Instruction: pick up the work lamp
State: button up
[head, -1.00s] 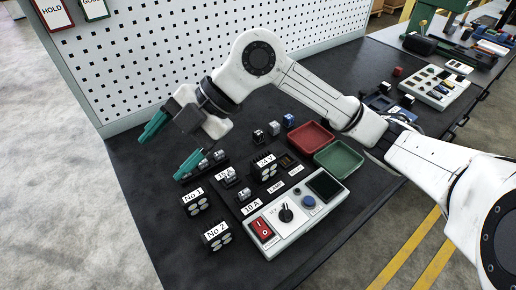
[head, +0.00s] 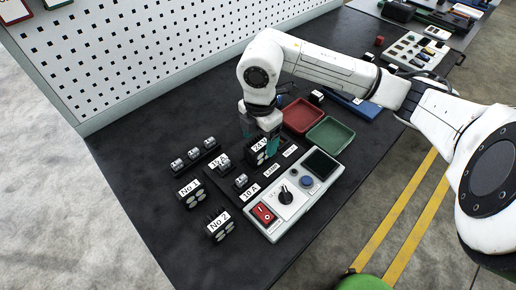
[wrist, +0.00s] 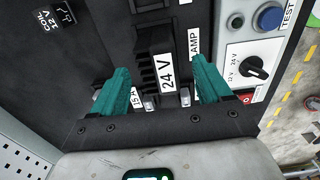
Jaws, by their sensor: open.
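I cannot make out a work lamp for certain in either view. A label reading LAMP (wrist: 194,42) lies on the black board by the test panel; it also shows in the head view (head: 272,169). A black ribbed block marked 24 V (head: 259,149) stands beside that label; in the wrist view the block (wrist: 146,62) lies ahead of and between my teal fingers. My gripper (wrist: 161,80) is open and points down at this block. In the head view my gripper (head: 258,135) partly hides the block. I cannot tell whether the fingers touch it.
The test panel (head: 262,229) with a red switch, knob and blue button lies at the front. Red (head: 322,128) and green (head: 350,139) trays sit to the right. Labelled blocks No 1 (head: 189,187) and No 2 (head: 219,215) stand left. A pegboard (head: 110,60) rises behind.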

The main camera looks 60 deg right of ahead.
aim_at(258, 143)
jog(key=shift+w+a+f+p, duration=0.15)
jog(key=shift+f+p, duration=0.35)
jog(key=shift+f, duration=1.85)
jog(key=shift+c, duration=0.4)
jog(key=c, duration=1.2)
jog(key=shift+c, duration=0.8)
jog(key=shift+r, duration=0.15)
